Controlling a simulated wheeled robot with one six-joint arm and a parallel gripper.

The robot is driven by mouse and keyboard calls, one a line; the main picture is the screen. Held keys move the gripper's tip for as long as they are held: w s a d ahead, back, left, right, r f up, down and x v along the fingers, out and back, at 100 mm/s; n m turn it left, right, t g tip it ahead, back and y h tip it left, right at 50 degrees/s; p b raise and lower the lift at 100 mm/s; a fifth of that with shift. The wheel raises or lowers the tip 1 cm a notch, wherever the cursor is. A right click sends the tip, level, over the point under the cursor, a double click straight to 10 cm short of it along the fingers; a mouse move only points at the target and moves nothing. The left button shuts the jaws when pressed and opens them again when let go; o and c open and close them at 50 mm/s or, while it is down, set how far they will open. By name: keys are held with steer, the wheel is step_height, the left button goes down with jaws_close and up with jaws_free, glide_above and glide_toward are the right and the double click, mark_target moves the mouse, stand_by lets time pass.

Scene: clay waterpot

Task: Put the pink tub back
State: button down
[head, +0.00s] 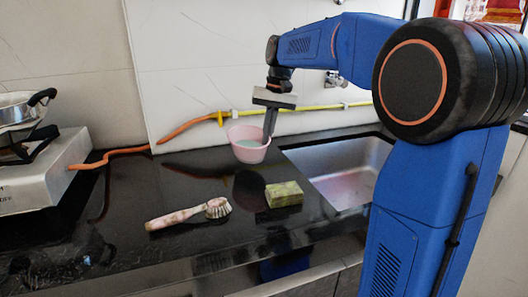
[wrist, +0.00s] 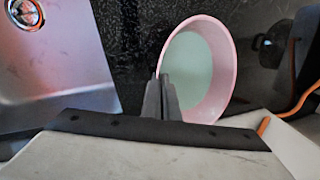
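The pink tub (head: 247,153) is a small round bowl-like tub with a pale greenish inside, at the back of the dark counter near the wall, left of the sink. It also shows in the wrist view (wrist: 222,85), right of my fingers. My gripper (head: 269,139) points down at the tub's right side in the head view. In the wrist view my gripper (wrist: 160,80) has its two fingers close together at the tub's near-left rim, with the rim between the tips. I cannot tell whether the tub's base touches the counter.
The steel sink (head: 345,172) is open to the right of the tub. A green sponge block (head: 284,194) and a brush (head: 188,214) lie in front. A stove (head: 40,170) stands at left. An orange hose (head: 110,157) and a yellow pipe (head: 310,108) run along the wall.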

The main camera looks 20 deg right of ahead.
steer(key=shift+f, duration=2.5)
steer(key=shift+f, duration=0.15)
steer(key=c, duration=2)
jaws_free()
steer(key=shift+c, duration=0.2)
step_height(320, 180, up, 12)
steer(key=d, duration=0.2)
steer(key=shift+s, duration=0.2)
steer(key=shift+s, duration=0.1)
